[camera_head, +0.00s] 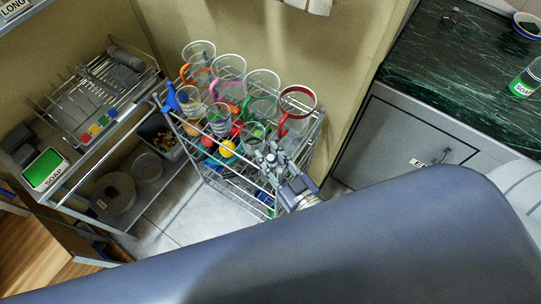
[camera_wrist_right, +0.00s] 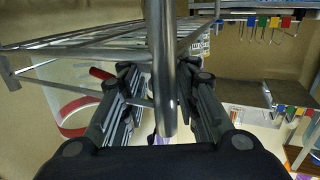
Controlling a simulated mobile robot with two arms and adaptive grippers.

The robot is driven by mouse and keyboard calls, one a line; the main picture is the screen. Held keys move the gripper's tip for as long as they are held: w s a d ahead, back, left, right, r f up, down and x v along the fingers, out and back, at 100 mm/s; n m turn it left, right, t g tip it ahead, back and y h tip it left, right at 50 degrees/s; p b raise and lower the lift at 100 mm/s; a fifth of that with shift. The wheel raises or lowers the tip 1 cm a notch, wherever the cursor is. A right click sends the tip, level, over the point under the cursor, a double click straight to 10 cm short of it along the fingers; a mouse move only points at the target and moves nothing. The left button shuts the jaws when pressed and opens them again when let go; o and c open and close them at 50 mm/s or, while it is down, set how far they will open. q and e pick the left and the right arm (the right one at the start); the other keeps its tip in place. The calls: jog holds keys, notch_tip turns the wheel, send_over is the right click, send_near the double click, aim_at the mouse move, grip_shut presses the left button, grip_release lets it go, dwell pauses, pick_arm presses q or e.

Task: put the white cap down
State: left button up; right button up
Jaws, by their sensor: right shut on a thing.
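My right gripper (camera_head: 269,160) is at the front right of a wire rack, close to the clear pitchers on its top. In the right wrist view its two fingers (camera_wrist_right: 160,105) are drawn in on either side of a grey metal bar (camera_wrist_right: 162,60), which runs in front of the camera and covers the space between the fingertips. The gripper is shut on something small. My left gripper is not in view.
The wire rack (camera_head: 318,140) holds several clear pitchers, one with a red rim and handle (camera_head: 298,92). Coloured balls, one yellow (camera_head: 227,149), lie below. A dark green counter (camera_head: 450,60) is right.

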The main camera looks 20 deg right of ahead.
jog(key=o, duration=0.7)
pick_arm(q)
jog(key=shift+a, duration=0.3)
